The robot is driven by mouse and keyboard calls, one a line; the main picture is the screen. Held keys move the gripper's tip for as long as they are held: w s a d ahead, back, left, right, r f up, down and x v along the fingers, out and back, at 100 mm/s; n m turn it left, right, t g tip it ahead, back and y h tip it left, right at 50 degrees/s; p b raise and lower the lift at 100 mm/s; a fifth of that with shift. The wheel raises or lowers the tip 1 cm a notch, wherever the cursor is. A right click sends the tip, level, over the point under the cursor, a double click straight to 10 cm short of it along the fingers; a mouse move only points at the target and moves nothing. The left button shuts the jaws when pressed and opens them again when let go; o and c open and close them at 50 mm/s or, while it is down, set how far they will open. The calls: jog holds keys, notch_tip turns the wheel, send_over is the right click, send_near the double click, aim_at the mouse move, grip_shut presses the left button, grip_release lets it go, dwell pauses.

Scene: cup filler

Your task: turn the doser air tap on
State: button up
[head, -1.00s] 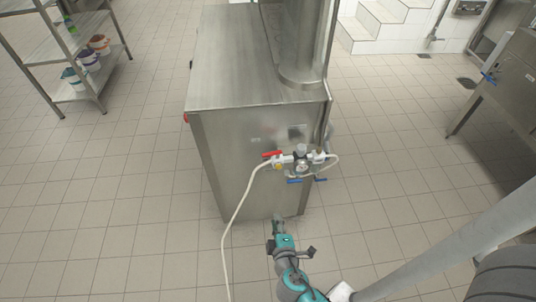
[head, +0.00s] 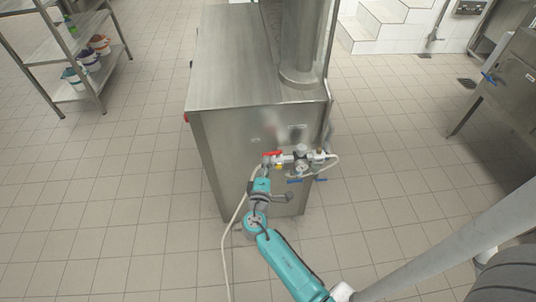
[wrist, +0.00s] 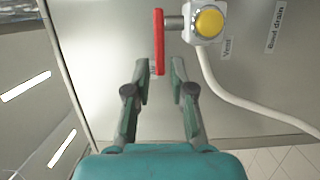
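The air tap's red lever (head: 272,153) sits at the left end of the air fittings on the front of the steel machine. In the wrist view the red lever (wrist: 158,42) runs up and down the picture, with a yellow round knob (wrist: 209,22) on a white body to its right. My gripper (wrist: 159,66) is open, one finger on each side of the lever's lower end in the picture. I cannot tell whether a finger touches it. In the head view my gripper (head: 266,164) is just below the lever and partly hides it.
A gauge (head: 302,167) and blue levers (head: 295,181) sit right of the tap. A pale hose (head: 233,222) hangs from the fittings to the floor. The steel machine (head: 235,60) stands behind. A shelf rack (head: 85,60) stands far left. The tiled floor around is clear.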

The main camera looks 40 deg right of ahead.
aim_at(268, 153)
jog(key=shift+x, duration=2.4)
grip_shut()
